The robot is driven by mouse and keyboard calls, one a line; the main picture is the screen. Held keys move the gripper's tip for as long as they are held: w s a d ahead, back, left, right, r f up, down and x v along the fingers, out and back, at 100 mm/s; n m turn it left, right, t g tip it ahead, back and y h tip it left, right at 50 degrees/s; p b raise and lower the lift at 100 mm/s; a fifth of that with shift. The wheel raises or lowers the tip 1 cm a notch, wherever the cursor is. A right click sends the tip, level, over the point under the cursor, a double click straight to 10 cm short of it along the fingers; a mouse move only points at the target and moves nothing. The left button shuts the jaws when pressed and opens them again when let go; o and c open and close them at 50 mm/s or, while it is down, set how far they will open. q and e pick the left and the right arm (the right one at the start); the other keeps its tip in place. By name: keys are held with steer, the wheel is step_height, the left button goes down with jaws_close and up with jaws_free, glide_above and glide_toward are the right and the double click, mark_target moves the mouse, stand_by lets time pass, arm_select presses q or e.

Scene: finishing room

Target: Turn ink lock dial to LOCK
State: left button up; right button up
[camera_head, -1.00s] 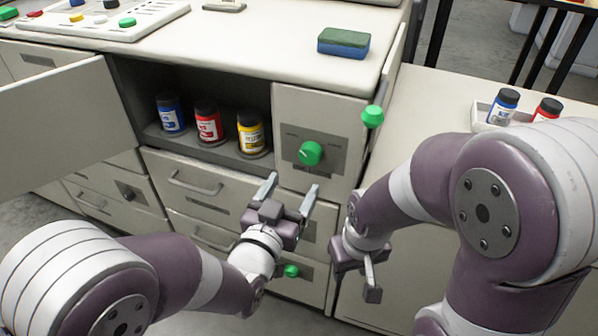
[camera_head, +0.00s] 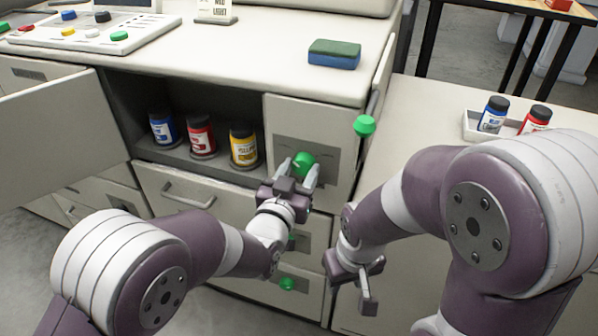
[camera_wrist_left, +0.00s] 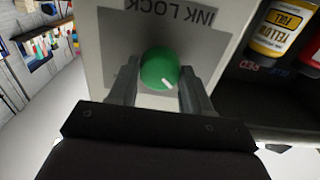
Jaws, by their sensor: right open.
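The green ink lock dial (camera_head: 304,162) sits on a grey plate on the cabinet front. It also shows in the left wrist view (camera_wrist_left: 160,69), under upside-down "INK LOCK" lettering, with its white mark toward the lower right of that picture. My left gripper (camera_head: 300,172) is at the dial with its fingers spread, one on each side. In the left wrist view (camera_wrist_left: 160,88) I cannot tell whether the fingers touch it. My right gripper (camera_head: 352,284) hangs open and empty in front of the cabinet, to the right of the dial.
The open compartment left of the dial holds blue (camera_head: 163,128), red (camera_head: 201,136) and yellow (camera_head: 243,146) ink jars. An open door (camera_head: 60,135) stands at the left. Another green knob (camera_head: 364,126) sticks out at the right. A sponge (camera_head: 334,54) lies on top.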

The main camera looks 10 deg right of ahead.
arm_select(q)
steer(key=shift+m, duration=0.4)
steer(key=m, duration=0.4)
steer(key=shift+f+b, duration=0.1)
steer(key=shift+b, duration=0.3)
steer(key=m, duration=1)
steer(key=shift+m+b, duration=0.3)
steer(key=shift+m, duration=2.2)
steer(key=o, duration=1)
steer(key=shift+o, duration=0.2)
